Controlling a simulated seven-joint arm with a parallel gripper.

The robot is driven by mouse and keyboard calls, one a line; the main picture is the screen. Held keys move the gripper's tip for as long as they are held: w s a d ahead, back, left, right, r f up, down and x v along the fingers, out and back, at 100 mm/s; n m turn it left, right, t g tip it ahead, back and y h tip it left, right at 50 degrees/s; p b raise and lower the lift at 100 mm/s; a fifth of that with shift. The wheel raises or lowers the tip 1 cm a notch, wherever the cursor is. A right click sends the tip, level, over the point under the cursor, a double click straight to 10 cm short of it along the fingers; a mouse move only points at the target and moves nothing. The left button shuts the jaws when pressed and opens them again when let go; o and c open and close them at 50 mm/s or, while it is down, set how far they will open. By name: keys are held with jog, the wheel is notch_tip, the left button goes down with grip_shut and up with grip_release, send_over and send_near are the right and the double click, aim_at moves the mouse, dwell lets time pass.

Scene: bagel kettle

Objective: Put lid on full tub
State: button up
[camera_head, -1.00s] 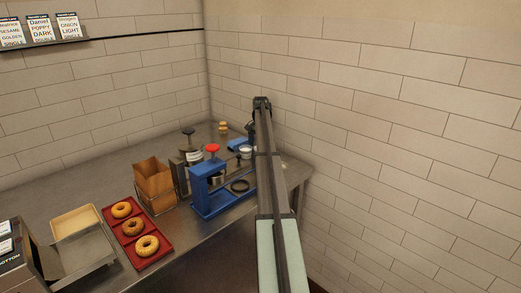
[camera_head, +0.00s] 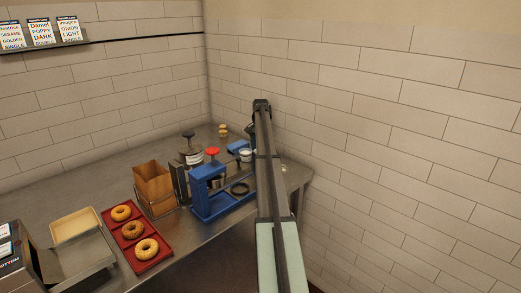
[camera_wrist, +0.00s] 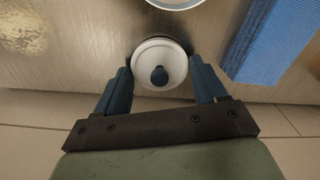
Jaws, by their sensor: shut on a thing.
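In the head view a small white tub (camera_head: 245,153) stands beside my arm near the back right of the counter. My arm mostly hides my gripper there, and I cannot make out the lid.
A blue press (camera_head: 209,190) with a red knob stands left of my arm. A blue surface (camera_wrist: 262,45) shows at the right of the wrist view. A paper bag (camera_head: 152,183) and a red tray (camera_head: 154,263) of bagels are further left. The tiled wall (camera_head: 380,150) is close on the right.

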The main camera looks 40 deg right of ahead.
jog(key=r, duration=0.6)
jog(key=a+r, duration=0.1)
jog(key=r, duration=0.2)
jog(key=shift+r, duration=0.2)
jog(key=a+r, duration=0.2)
jog(key=a, duration=0.6)
jog(key=shift+w+a+f, duration=0.1)
jog(key=shift+f, duration=1.5)
jog(key=shift+w+a+f, duration=0.1)
jog(key=shift+f, duration=1.5)
jog(key=shift+f, duration=0.2)
jog(key=o, duration=1.1)
jog(key=shift+r, duration=0.1)
